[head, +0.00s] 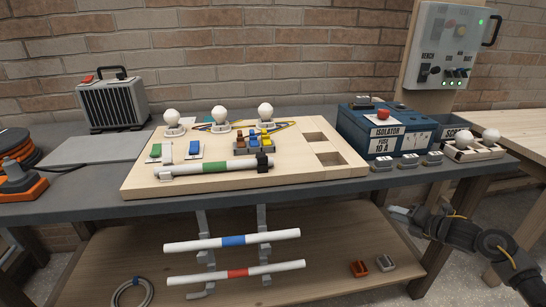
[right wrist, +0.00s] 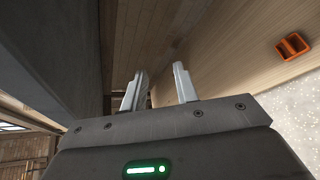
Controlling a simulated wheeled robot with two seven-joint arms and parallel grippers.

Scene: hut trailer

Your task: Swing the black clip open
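The black clip (head: 263,161) sits at the right end of a white tube with a green band (head: 214,168), which lies along the front of the pale wooden board (head: 280,180). The clip is around or against the tube end; its latch is too small to make out. My right gripper (head: 400,213) is low at the right, beyond the table's front edge and well away from the clip. In the right wrist view its two fingers (right wrist: 158,88) are apart with nothing between them. My left gripper is not in view.
A blue isolator box (head: 385,133) stands right of the board, with small grey blocks before it. White bulbs (head: 265,112) and coloured levers (head: 253,141) stand on the board. The lower shelf (head: 330,265) lies under the table; an orange block shows in the right wrist view (right wrist: 292,46).

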